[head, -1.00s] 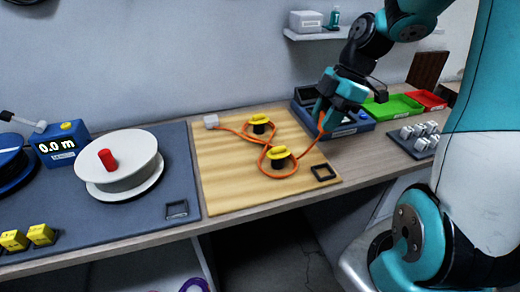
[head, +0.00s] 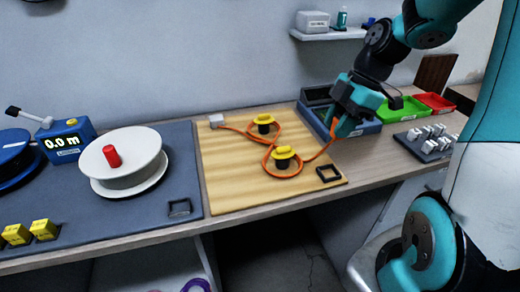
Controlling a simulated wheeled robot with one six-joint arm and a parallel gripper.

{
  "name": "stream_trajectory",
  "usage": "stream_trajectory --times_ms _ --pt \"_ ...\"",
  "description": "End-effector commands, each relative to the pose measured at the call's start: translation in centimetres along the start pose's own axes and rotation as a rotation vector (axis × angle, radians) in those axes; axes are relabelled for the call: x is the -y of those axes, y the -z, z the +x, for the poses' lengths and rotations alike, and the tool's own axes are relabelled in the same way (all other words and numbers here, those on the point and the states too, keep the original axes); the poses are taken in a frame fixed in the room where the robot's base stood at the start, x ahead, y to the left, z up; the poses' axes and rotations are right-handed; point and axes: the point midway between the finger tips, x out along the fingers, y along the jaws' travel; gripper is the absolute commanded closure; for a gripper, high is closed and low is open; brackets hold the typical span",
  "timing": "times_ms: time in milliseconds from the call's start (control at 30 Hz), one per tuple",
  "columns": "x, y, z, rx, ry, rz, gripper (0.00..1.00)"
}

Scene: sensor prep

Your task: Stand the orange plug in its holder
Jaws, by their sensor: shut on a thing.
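My gripper (head: 340,127) is shut on the orange plug (head: 334,131), in front of the blue tray at the bench's back right. The fingers hide most of the plug. An orange cord (head: 322,152) runs from it, around two yellow-topped black posts (head: 263,120) (head: 284,157) in crossing loops, to a pale block (head: 216,120) at the wooden board's back left. A small black square frame (head: 330,173) lies empty at the board's front right corner, below and left of the gripper; I cannot tell if it is the plug's holder.
The wooden board (head: 228,185) lies beside a grey mat (head: 150,222) bearing a white reel (head: 133,168), a blue counter (head: 65,142) and another square frame (head: 179,207). Green (head: 400,110) and red (head: 434,103) trays and a rack of pale pieces (head: 427,141) stand at right.

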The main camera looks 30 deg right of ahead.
Motion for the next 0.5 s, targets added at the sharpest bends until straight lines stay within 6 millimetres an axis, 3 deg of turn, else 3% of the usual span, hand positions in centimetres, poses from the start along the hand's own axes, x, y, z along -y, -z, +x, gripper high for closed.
stream_trajectory --times_ms 500 --pt "0.0 -1.2 2.8 0.0 -0.001 0.002 0.92"
